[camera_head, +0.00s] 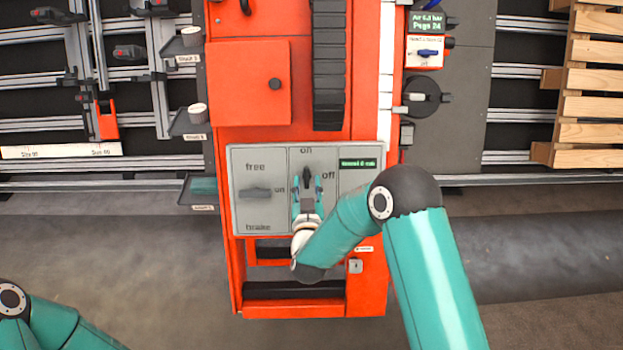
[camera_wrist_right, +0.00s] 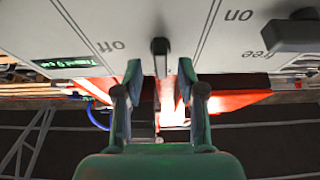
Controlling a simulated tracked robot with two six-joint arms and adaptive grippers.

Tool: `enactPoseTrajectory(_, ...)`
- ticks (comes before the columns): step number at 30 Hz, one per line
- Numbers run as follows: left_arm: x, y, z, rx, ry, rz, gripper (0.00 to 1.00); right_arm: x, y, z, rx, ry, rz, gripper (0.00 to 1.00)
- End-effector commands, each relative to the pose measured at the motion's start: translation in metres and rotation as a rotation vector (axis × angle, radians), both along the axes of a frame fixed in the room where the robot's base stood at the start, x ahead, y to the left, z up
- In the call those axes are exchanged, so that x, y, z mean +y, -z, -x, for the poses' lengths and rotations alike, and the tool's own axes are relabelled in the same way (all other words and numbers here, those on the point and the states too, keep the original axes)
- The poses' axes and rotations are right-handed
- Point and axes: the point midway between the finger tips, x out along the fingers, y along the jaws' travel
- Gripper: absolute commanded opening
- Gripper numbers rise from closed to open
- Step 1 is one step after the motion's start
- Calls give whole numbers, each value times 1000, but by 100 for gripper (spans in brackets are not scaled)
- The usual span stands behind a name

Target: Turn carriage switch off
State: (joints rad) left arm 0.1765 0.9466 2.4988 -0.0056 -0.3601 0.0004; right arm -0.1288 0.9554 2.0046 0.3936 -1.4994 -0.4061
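The carriage switch (camera_head: 307,176) is a dark knob on the grey panel (camera_head: 238,210) of the orange cabinet. It stands upright below the label "on", with "off" to its right. In the right wrist view the dark knob (camera_wrist_right: 160,57) sits between my right gripper's fingertips (camera_wrist_right: 160,72), with a gap visible on both sides. My right gripper (camera_head: 307,186) is open around the knob in the head view, partly hiding its lower part. My left gripper is not in view; only part of my left arm shows at the lower left.
A second knob (camera_head: 256,192) labelled "free" and "brake" lies left of the carriage switch; it also shows in the right wrist view (camera_wrist_right: 291,36). A small green display (camera_head: 357,163) is at the right. Wooden pallets (camera_head: 590,100) stand at the far right.

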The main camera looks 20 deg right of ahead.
Motion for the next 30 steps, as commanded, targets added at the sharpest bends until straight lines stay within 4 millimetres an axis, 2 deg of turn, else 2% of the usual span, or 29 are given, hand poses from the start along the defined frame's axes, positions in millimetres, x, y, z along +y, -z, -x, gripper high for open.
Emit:
enactPoseTrajectory(6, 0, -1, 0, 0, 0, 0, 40, -4, 0, -15, 0, -1, 1, 40)
enactPoseTrajectory(14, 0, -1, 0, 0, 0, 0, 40, -4, 1, -16, 1, -1, 1, 40)
enactPoseTrajectory(17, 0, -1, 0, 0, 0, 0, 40, -4, 1, -16, 1, -1, 1, 26)
enactPoseTrajectory(21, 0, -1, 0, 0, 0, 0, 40, -4, 0, -16, 1, -1, 1, 3)
enactPoseTrajectory(22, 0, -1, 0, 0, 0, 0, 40, -4, 0, -16, 1, -1, 1, 0)
enactPoseTrajectory(25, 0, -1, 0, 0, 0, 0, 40, -4, 0, -16, 1, -1, 1, 0)
enactPoseTrajectory(26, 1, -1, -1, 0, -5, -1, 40, -24, 0, -16, 2, 7, 0, 0)
enactPoseTrajectory(27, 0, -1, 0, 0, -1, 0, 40, -16, 0, -16, 2, 3, -1, 0)
enactPoseTrajectory(30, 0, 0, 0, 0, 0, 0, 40, -10, 0, -16, 0, 4, 4, 0)
